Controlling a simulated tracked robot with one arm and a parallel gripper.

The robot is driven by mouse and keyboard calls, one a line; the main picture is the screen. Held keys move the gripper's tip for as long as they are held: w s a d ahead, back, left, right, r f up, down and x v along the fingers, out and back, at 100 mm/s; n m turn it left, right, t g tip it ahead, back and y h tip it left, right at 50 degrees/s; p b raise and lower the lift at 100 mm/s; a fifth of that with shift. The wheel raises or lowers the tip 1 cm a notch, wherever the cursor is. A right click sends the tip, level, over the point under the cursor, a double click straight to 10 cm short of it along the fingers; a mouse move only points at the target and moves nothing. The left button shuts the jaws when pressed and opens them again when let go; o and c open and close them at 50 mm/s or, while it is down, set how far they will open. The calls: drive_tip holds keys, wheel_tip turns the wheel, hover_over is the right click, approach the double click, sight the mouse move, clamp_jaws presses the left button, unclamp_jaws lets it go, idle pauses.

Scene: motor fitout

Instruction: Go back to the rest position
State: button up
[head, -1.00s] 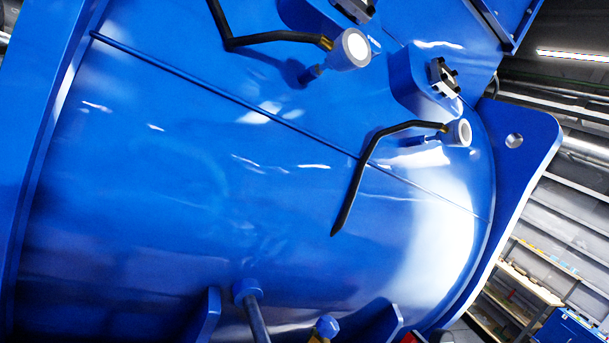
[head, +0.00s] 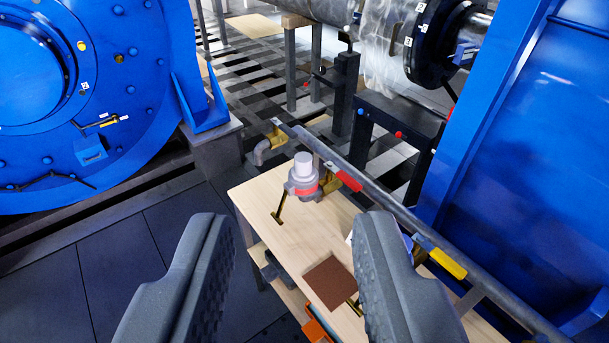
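My gripper (head: 292,265) shows at the bottom of the head view. Its two dark grey ridged fingers stand wide apart with nothing between them. Beyond them is a light wooden bench top (head: 262,198). The gripper is above and in front of this bench and does not visibly touch it. The fingers hide part of the bench's near side.
A grey fitting with a red band (head: 305,180) and a brown square pad (head: 330,283) are on the bench. A grey pipe rail (head: 400,216) runs along its far side. Blue motor housings stand left (head: 145,75) and right (head: 535,150). Dark floor (head: 90,275) is clear at lower left.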

wheel_tip(320, 180, up, 11)
drive_tip(key=p, duration=1)
drive_tip(key=shift+f, duration=0.15)
drive_tip(key=shift+w+d, duration=0.1)
